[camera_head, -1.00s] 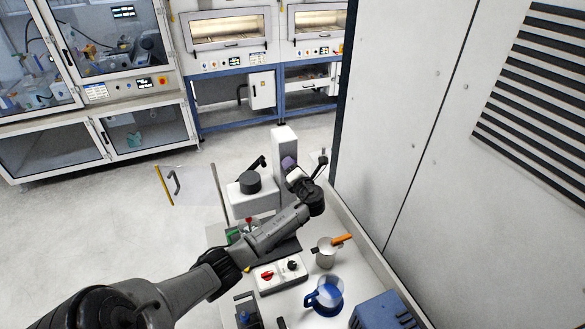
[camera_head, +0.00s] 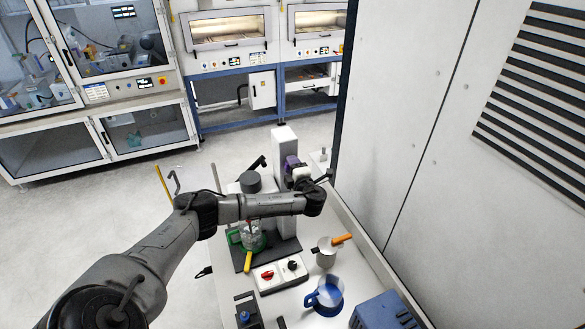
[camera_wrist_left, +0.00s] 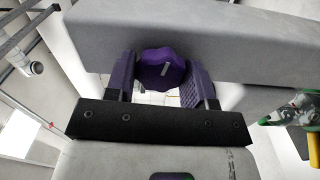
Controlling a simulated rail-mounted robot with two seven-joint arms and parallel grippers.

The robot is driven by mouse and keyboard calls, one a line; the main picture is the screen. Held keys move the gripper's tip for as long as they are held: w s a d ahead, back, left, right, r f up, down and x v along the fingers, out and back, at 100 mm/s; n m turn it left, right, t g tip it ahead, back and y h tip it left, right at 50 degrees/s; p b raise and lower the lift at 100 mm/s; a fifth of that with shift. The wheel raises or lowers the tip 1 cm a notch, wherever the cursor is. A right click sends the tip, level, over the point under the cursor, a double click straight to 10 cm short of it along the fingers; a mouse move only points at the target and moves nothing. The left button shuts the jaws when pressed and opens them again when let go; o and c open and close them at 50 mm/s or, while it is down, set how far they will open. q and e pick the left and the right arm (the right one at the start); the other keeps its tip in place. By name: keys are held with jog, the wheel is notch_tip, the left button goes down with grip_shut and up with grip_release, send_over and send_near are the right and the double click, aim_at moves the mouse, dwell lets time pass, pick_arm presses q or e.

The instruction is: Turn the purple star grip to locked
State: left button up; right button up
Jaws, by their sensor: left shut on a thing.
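The purple star grip (camera_wrist_left: 158,62) sits on the grey column in the left wrist view. A short, slightly slanted pale mark shows on its face. My left gripper (camera_wrist_left: 160,76) has its purple pads on either side of the grip and is shut on it. In the head view my left gripper (camera_head: 295,168) is at the upper part of the grey column (camera_head: 284,140), and the grip is mostly hidden there. Any marking for locked is not readable. My right gripper is in neither view now.
On the bench are a switch box (camera_head: 281,275) with a red and a black knob, a pot with an orange handle (camera_head: 327,251), a blue-handled jug (camera_head: 326,295) and a blue box (camera_head: 384,312). A glass vessel with green (camera_head: 250,238) stands below my forearm. A tall white cabinet borders the right.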

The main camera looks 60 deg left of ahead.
pick_arm(q)
jog(key=shift+d+m, duration=0.1)
jog(key=shift+m, duration=0.4)
jog(key=o, duration=0.8)
jog(key=shift+w, duration=0.1)
jog(key=o, duration=0.3)
jog(key=shift+s+d, duration=0.25)
jog(key=shift+d, duration=1.2)
jog(key=shift+s+d, duration=0.2)
jog(key=shift+d, duration=1.25)
jog(key=shift+c, duration=0.2)
